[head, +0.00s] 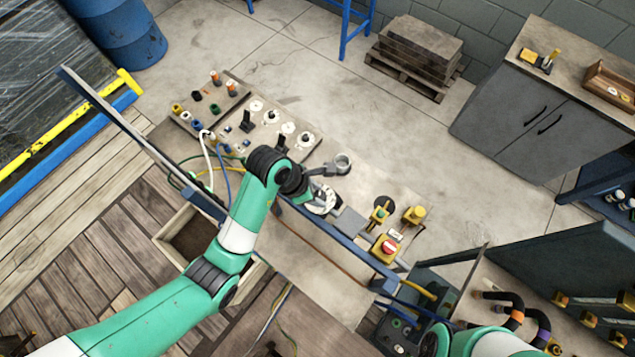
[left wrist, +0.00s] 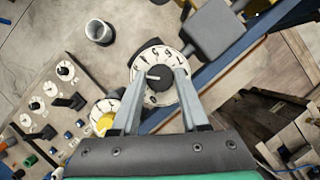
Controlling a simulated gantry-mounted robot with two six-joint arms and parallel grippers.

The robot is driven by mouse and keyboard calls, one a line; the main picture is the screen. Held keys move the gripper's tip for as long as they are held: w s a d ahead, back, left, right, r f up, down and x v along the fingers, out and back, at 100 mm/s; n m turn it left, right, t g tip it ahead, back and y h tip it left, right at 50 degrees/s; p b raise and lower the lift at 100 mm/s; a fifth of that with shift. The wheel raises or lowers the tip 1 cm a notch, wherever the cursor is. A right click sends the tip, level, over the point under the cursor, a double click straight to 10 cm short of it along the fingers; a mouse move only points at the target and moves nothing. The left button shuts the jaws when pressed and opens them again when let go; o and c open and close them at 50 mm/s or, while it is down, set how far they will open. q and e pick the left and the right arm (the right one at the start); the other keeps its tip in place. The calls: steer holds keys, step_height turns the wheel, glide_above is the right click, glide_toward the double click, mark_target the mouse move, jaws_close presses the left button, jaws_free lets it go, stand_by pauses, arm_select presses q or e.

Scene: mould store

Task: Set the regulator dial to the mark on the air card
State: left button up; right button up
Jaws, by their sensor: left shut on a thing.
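The regulator dial (left wrist: 158,57) is a round white disc with dark numerals and a short dark bar at its middle. My left gripper (left wrist: 161,76) is shut on the dial, one grey finger at each side of the bar. In the head view the dial (head: 322,205) shows as a white disc on the bench, partly hidden by my left gripper (head: 312,193). I cannot make out which card is the air card, nor read a mark on it. My right arm shows at the lower right of the head view; its gripper is out of view.
A grey cup (head: 343,162) stands just beyond the dial. A panel with several knobs and switches (head: 270,125) lies to the left. A red and yellow switch box (head: 384,249) and yellow-topped parts (head: 414,215) stand to the right. A blue rail (head: 335,240) runs along the bench's near side.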

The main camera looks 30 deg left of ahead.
arm_select(q)
jaws_close()
steer(key=shift+r+m+g+p, duration=0.15)
steer(key=shift+m+g+p, duration=0.15)
steer(key=shift+m+p, duration=0.6)
steer(key=shift+a+m+g+p, duration=0.1)
steer(key=shift+m+g+p, duration=0.2)
steer(key=shift+m+p, duration=0.35)
steer(key=shift+w+m+g+h, duration=0.15)
steer(key=shift+m+g+h, duration=0.2)
steer(key=shift+m, duration=0.7)
steer(key=shift+m+g+h, duration=0.25)
steer(key=shift+m+g, duration=0.1)
steer(key=shift+m, duration=0.65)
